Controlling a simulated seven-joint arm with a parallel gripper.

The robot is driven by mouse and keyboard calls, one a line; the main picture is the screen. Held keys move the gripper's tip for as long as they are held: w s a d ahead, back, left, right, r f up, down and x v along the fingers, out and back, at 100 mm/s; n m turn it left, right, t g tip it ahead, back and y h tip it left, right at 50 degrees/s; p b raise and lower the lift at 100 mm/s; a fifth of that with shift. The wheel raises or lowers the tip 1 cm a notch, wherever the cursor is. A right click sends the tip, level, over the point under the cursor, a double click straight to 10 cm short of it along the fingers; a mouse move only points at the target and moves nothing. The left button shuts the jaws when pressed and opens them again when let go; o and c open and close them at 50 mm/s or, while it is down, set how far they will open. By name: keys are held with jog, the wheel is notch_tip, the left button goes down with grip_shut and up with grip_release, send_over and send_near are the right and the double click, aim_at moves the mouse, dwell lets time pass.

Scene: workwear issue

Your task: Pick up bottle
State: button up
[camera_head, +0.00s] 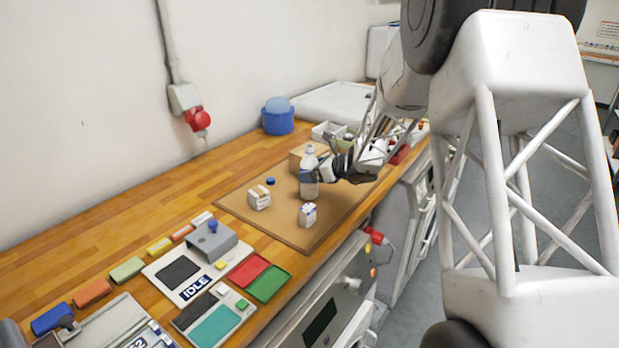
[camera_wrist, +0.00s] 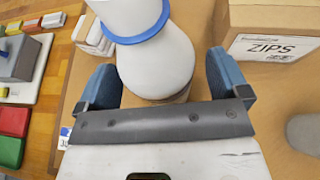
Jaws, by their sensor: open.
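In the wrist view the bottle (camera_wrist: 155,62), white with a blue ring, is between the two blue fingers of my gripper (camera_wrist: 165,85). The fingers are open, with one on each side of the bottle. I cannot tell whether either finger touches it. The lower part of the bottle is partly hidden by the gripper in the wrist view.
Two small white cartons (camera_head: 259,197) (camera_head: 308,214) and a blue cap (camera_head: 270,181) lie near the bottle. A cardboard box marked ZIPS (camera_wrist: 268,35) is close to the right finger. A blue tub (camera_head: 278,121) stands behind. The mat's front left is clear.

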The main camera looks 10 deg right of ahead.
jog(key=shift+w+a+f, duration=0.3)
jog(key=shift+w+a, duration=0.1)
jog(key=shift+a, duration=0.15)
jog(key=c, duration=1.2)
jog(key=shift+o, duration=0.2)
jog(key=shift+r, duration=0.35)
notch_tip(320, 180, up, 9)
dwell(0.8)
jog(key=shift+r, duration=0.15)
dwell(0.7)
